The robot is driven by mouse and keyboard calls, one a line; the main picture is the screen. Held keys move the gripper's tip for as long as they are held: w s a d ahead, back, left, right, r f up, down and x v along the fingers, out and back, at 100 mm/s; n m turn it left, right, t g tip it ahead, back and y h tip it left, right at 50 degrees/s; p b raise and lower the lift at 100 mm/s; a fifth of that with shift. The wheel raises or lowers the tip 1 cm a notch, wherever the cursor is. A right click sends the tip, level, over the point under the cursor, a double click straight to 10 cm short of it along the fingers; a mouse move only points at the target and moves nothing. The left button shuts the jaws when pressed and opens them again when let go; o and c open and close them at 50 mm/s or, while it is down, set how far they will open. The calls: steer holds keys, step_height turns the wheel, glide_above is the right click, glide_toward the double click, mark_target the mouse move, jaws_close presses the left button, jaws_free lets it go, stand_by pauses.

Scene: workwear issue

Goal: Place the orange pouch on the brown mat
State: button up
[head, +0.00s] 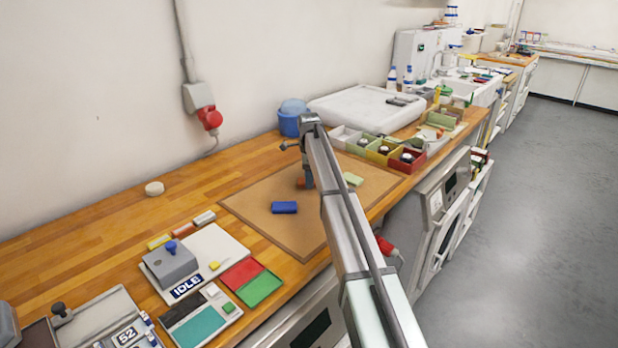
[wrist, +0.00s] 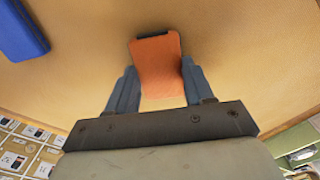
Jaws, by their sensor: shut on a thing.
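The orange pouch (wrist: 157,66) is between the two fingers of my gripper (wrist: 158,85) in the wrist view, and the gripper is shut on it. In the head view my gripper (head: 306,184) points down over the brown mat (head: 262,219), with a small part of the orange pouch (head: 300,183) showing beside the fingers. The mat (wrist: 240,50) fills most of the wrist view behind the pouch. I cannot tell whether the pouch touches the mat or hangs just above it.
A blue pouch (head: 284,207) lies on the mat and also shows in the wrist view (wrist: 22,32). A light green pouch (head: 353,179) lies on the mat near my arm. Coloured bins (head: 381,150) stand beyond the mat. The mat's left part is bare.

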steer(key=shift+f, duration=0.1)
steer(key=o, duration=1)
steer(key=shift+o, duration=0.2)
step_height(320, 180, up, 12)
